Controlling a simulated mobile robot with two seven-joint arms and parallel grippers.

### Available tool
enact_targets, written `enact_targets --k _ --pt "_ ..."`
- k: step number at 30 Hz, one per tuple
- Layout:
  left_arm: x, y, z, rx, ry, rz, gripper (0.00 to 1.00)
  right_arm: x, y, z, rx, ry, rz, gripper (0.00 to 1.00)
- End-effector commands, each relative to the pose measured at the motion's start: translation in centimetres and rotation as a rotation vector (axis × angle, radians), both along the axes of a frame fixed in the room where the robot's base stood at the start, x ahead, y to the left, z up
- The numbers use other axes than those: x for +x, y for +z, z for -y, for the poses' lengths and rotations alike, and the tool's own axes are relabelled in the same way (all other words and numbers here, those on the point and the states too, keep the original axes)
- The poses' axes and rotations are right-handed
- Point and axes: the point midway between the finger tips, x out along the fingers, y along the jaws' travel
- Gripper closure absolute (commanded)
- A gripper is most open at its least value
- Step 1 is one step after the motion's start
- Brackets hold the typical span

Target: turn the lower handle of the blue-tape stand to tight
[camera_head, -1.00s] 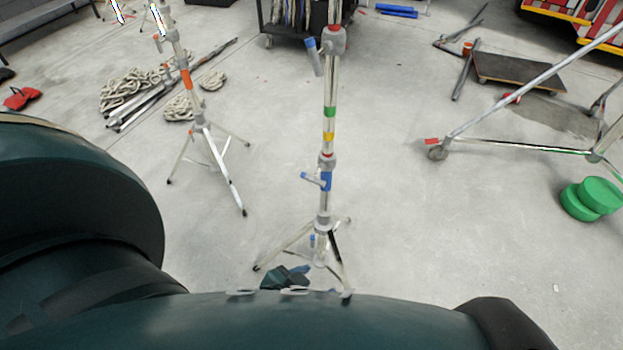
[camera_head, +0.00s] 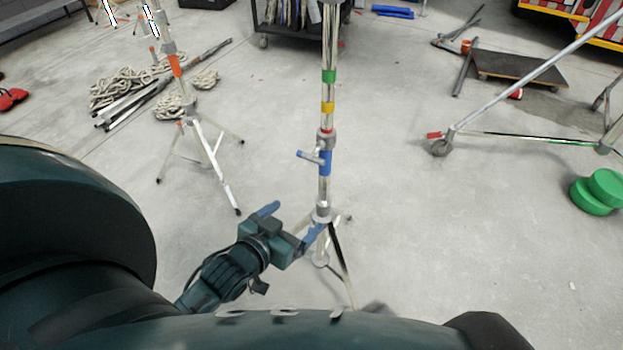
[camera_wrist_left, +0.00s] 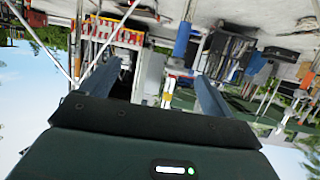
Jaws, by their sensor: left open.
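The blue-tape stand (camera_head: 325,164) is upright in the middle of the head view, a silver pole with green, yellow and blue bands on tripod legs. Its lower handle (camera_head: 309,156), blue-tipped, sticks out to the left beside the blue band. My left gripper (camera_head: 290,222) is open and empty, below and left of that handle, with one blue finger overlapping the stand's lower part in the picture. In the left wrist view the blue band (camera_wrist_left: 183,38) shows upside down, beyond the two spread fingers; the handle is hard to make out there. My right gripper is not in view.
Another stand with an orange band (camera_head: 174,65) is at left, near coiled rope (camera_head: 122,86). A wheeled frame (camera_head: 520,88) and green discs (camera_head: 597,192) are at right. A dark cart (camera_head: 300,20) is behind. The floor right of the stand is clear.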

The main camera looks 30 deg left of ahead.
Motion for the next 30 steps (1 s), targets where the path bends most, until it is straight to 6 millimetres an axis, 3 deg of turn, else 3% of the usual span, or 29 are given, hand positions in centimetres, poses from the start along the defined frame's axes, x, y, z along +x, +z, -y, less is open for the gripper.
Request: enact_targets --k 1,12,23,30 --pt "0.8 -1.6 -0.9 0.003 0.015 0.042 0.13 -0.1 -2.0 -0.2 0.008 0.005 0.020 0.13" --pt "3.7 -1.1 -5.4 -0.002 0.080 0.297 0.13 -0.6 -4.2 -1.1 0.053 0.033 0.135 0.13" --pt "5.1 -0.2 -6.2 -0.001 0.086 0.350 0.13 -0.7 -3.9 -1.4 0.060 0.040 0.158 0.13" --pt "9.4 -0.1 -6.3 0.000 0.086 0.353 0.13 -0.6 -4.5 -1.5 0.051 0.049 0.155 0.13"
